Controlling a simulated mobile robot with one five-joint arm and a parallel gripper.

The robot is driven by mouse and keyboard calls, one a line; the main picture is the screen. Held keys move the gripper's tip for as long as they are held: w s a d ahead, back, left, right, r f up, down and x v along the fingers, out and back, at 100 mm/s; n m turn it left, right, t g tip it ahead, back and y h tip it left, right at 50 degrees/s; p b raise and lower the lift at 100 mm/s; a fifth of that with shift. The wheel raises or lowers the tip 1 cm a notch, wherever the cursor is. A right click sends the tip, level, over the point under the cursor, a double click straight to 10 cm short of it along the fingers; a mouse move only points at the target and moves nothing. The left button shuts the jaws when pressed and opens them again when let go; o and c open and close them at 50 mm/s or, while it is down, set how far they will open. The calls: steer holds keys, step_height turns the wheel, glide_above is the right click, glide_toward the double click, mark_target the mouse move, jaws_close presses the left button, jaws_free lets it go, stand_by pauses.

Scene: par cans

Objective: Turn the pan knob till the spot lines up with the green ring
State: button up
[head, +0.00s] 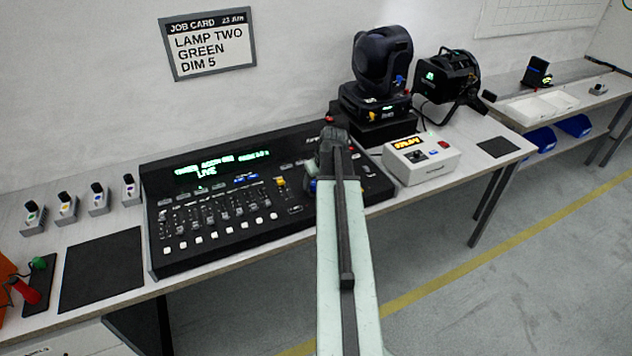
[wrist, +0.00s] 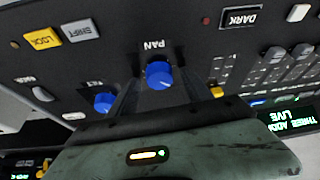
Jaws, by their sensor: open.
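The pan knob (wrist: 159,74) is a blue round knob on the black console, under the label PAN in the wrist view. My gripper (wrist: 157,80) is open, with one dark finger on each side of this knob. I cannot tell whether the fingers touch it. In the head view my gripper (head: 334,150) is over the right part of the console (head: 158,250) and my arm hides the knob. I make out no light spot or complete green ring in either view.
A second blue knob (wrist: 104,102) sits close to the left finger. Yellow LOCK (wrist: 43,39) and grey SHIFT (wrist: 80,31) buttons are nearby. A moving-head lamp (head: 383,65) and another lamp (head: 447,78) stand behind a white box (head: 421,160). A job card (head: 208,44) hangs on the wall.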

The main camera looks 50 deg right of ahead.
steer(key=p+v, duration=0.7)
steer(key=shift+s+r, duration=0.2)
steer(key=shift+r, duration=0.2)
